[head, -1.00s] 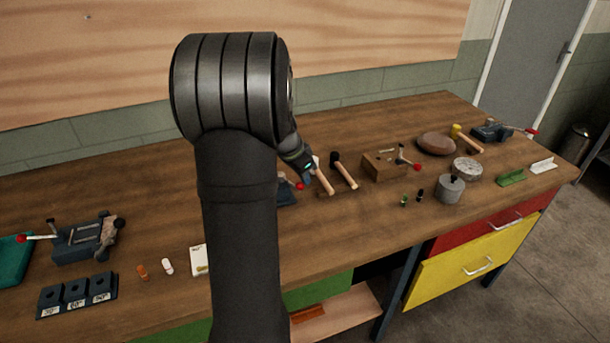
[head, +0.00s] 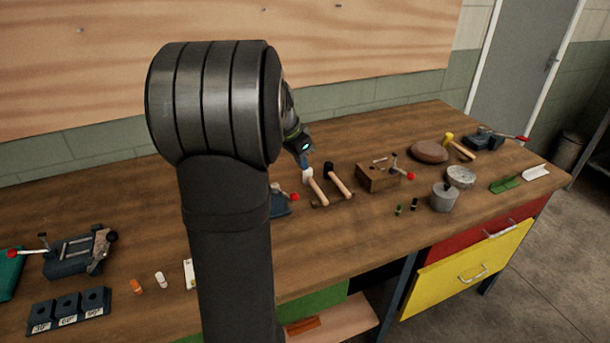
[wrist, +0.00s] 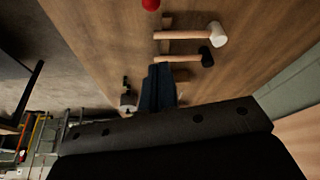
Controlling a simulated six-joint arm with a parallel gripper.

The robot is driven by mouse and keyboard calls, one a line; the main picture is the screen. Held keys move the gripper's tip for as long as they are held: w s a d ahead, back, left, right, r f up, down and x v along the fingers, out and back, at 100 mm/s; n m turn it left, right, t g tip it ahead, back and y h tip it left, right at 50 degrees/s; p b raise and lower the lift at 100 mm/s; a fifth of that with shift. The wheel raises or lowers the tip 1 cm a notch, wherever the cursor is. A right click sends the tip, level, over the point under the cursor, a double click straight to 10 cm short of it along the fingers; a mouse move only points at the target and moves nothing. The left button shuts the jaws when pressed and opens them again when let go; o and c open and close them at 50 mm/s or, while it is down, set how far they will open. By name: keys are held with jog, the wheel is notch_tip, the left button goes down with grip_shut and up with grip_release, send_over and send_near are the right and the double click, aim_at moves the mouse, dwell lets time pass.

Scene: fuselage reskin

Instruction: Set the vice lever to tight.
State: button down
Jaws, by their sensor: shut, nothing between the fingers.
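Several vice-like fixtures with red-knobbed levers show in the head view. The blue-grey vice (head: 75,255) at left has a lever with a red knob (head: 12,254). A second dark blue vice (head: 280,206) is mostly hidden behind my arm; its red knob (head: 293,197) shows. A third vice (head: 483,141) stands at far right, its red-tipped lever (head: 522,138) pointing right. I cannot tell which lever the task means, or its setting. My gripper (head: 305,163) is shut and empty above the bench, near the white-headed mallet. Its blue-grey fingers seem to show in the wrist view (wrist: 160,80).
A white-headed mallet (head: 317,190) and black-headed hammer (head: 340,185) lie beside the middle vice. A wooden block (head: 377,180) with a red-knobbed lever, a grey cylinder (head: 443,199) and a brown oval (head: 429,152) stand right. Angle blocks (head: 68,310) sit at front left.

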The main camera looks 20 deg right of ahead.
jog(key=shift+v, duration=1.3)
jog(key=shift+f, duration=0.1)
jog(key=shift+a+f, duration=0.15)
jog(key=shift+f, duration=5.05)
